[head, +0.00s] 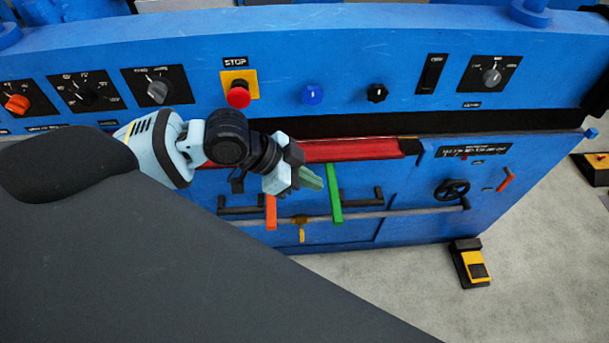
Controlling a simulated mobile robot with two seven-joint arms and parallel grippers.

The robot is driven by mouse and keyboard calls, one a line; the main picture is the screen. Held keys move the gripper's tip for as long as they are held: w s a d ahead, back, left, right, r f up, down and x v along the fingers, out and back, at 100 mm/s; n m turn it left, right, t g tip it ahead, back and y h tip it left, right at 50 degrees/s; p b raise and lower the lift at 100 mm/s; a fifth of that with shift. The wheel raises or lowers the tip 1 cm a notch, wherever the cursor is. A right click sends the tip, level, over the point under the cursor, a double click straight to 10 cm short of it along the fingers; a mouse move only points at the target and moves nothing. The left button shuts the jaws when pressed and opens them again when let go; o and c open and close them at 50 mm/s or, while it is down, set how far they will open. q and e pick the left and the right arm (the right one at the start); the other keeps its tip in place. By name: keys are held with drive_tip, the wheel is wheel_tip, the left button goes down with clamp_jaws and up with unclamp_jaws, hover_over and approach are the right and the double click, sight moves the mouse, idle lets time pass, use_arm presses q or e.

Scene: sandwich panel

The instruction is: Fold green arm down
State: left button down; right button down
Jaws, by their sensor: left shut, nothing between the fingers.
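The green arm (334,194) stands upright on the front of the blue machine, its lower end at the grey horizontal bar (395,213). My left gripper (313,181) is shut and empty. Its fingertips are just to the left of the green arm's upper part in the picture; I cannot tell whether they touch it. My right gripper is not in view.
An orange arm (271,211) stands left of the green one, below my gripper. A red bar (350,149) runs above. A black handwheel (452,190) is at right. Knobs and a red stop button (239,94) line the upper panel. A yellow pedal (477,270) sits on the floor.

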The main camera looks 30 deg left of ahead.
use_arm(q)
hover_over(334, 209)
wheel_tip(334, 209, down, 5)
drive_tip(key=shift+s+a+f+b, duration=0.1)
drive_tip(key=shift+s+a+f, duration=0.05)
drive_tip(key=shift+f, duration=0.75)
drive_tip(key=shift+s+a+f+b, duration=0.1)
drive_tip(key=shift+a+f+b, duration=0.1)
drive_tip(key=shift+f, duration=0.7)
drive_tip(key=shift+s+a+f+b, duration=0.1)
drive_tip(key=shift+s+a+f, duration=0.05)
drive_tip(key=shift+f, duration=0.75)
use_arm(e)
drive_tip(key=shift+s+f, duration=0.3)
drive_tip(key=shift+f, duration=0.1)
use_arm(q)
drive_tip(key=shift+r, duration=0.1)
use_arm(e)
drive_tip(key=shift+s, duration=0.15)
